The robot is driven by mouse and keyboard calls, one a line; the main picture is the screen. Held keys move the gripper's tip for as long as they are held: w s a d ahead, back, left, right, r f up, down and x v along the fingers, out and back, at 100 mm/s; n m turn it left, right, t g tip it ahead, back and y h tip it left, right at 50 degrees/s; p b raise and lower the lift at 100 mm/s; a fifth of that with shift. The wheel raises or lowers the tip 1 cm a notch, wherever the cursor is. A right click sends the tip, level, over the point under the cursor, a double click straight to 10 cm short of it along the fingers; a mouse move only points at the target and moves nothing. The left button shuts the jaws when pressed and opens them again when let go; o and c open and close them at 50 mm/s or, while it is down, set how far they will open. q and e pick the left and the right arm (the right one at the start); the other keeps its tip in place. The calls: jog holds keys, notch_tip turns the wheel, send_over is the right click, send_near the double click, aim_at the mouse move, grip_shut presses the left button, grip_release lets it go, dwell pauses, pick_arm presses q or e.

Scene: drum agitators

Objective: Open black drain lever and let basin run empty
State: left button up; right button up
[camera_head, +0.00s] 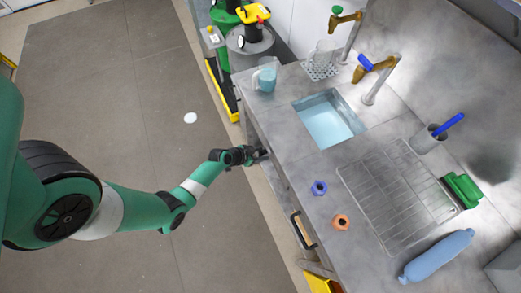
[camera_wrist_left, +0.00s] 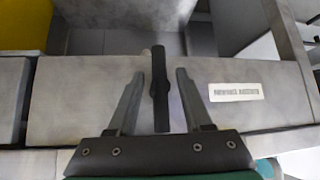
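The black drain lever (camera_wrist_left: 160,88) shows in the left wrist view as a dark upright bar in front of a grey metal panel. My left gripper (camera_wrist_left: 161,73) is open, one finger on each side of the lever, with a gap visible on both sides. In the head view my left gripper (camera_head: 264,155) is at the front face of the counter, below the basin. It hides the lever there. The basin (camera_head: 328,121) is set in the counter and holds light-blue water. My right gripper is not in view.
The grey counter (camera_head: 300,165) carries a jug (camera_head: 264,76), brass taps (camera_head: 376,68), a drying rack (camera_head: 395,190), a blue bottle (camera_head: 437,256) and two small nut-shaped parts. A black handle (camera_head: 302,230) juts from the counter front. The floor (camera_head: 120,130) at left is largely clear.

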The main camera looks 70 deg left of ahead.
pick_arm(q)
jog(key=shift+r, duration=0.1)
jog(key=p+v, duration=0.4)
jog(key=v, duration=0.7)
jog(key=shift+s, duration=0.2)
jog(key=shift+d+r, duration=0.1)
